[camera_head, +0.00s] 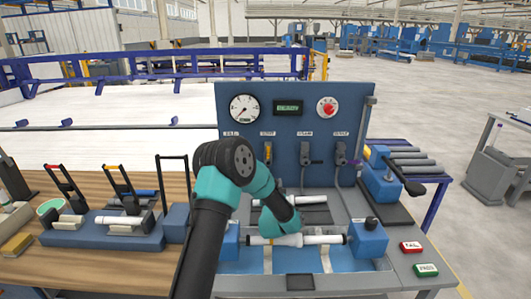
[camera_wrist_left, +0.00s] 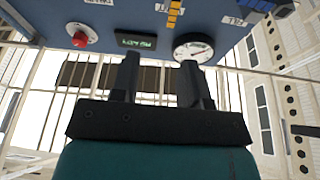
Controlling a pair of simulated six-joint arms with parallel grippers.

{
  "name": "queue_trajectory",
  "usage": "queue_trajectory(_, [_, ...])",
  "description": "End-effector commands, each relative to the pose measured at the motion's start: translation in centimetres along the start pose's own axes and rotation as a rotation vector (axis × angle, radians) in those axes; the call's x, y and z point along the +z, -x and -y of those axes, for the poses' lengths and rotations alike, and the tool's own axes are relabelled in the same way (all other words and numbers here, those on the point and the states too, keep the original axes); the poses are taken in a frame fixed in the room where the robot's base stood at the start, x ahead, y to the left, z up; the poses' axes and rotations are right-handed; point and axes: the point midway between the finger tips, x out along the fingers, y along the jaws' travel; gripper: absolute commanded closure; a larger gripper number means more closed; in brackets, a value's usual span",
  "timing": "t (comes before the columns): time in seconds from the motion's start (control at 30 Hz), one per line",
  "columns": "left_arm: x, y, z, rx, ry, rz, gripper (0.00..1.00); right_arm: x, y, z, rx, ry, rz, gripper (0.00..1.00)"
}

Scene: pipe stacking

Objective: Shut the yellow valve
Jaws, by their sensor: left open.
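The yellow valve (camera_head: 267,152) is on the front of the blue panel, below the gauge. Its yellow handle looks upright; my arm hides its lower part. In the left wrist view, yellow parts (camera_wrist_left: 174,14) show at the top edge, by a label. My left gripper (camera_wrist_left: 160,65) is open and empty, with its two dark fingers apart and the panel beyond them. It is apart from the valve. In the head view the gripper's fingers are hidden behind my teal forearm. My right gripper is in neither view.
The panel (camera_head: 355,100) also carries a dial gauge (camera_head: 244,108), a red button (camera_head: 327,107), a grey valve (camera_head: 305,154) and a purple valve (camera_head: 341,154). A white pipe (camera_head: 325,239) lies in a fixture below. A rack (camera_head: 100,233) stands on the wooden table at left.

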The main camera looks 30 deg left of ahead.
Motion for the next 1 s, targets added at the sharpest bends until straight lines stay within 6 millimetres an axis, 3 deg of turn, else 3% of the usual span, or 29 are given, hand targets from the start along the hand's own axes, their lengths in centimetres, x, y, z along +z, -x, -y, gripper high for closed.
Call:
queue_trajectory(0.2, [0.2, 0.6, 1.4, -0.039, 0.056, -0.076, 0.58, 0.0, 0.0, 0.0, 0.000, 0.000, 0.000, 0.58])
queue_trajectory(0.63, [0.2, 0.4, 1.5, -0.041, 0.058, -0.080, 0.58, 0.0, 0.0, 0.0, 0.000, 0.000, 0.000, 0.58])
queue_trajectory(0.77, [0.1, -0.6, 1.5, -0.042, 0.058, -0.081, 0.58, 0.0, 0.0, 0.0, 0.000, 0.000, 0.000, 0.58])
queue_trajectory(1.0, [-0.2, -4.0, 1.7, -0.043, 0.058, -0.082, 0.58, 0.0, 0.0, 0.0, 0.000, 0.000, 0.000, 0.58])
